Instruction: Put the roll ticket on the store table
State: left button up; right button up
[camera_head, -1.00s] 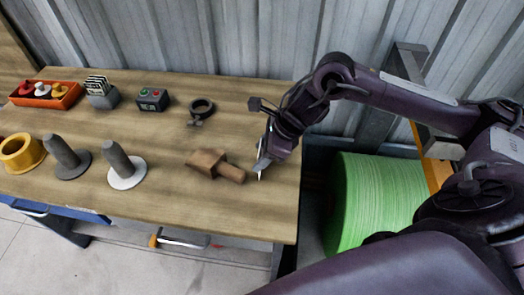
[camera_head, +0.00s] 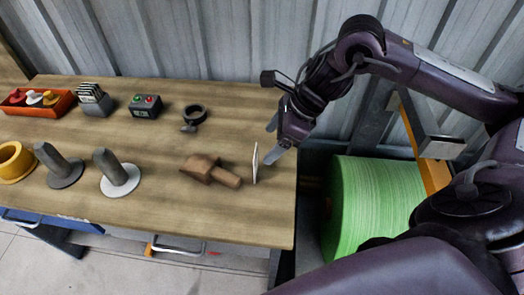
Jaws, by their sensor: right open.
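The roll ticket (camera_head: 255,164) is a thin white card standing on edge, seen nearly edge-on, near the right end of the wooden table (camera_head: 140,205). My right gripper (camera_head: 271,141) is open and empty, just right of and above the ticket. Its two fingers point left, and its lower fingertip is close to the ticket; a small gap seems to show between them. My left gripper is out of the picture.
A wooden mallet-like block (camera_head: 208,170) lies left of the ticket. A dark ring clamp (camera_head: 193,117), a button box (camera_head: 146,106), a card holder (camera_head: 94,99), a red tray (camera_head: 38,106), two posts and a yellow ring (camera_head: 14,162) stand further left. A green roll (camera_head: 372,205) stands right of the table.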

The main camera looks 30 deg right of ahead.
jog(key=shift+v, duration=1.95)
jog(key=shift+s, duration=0.1)
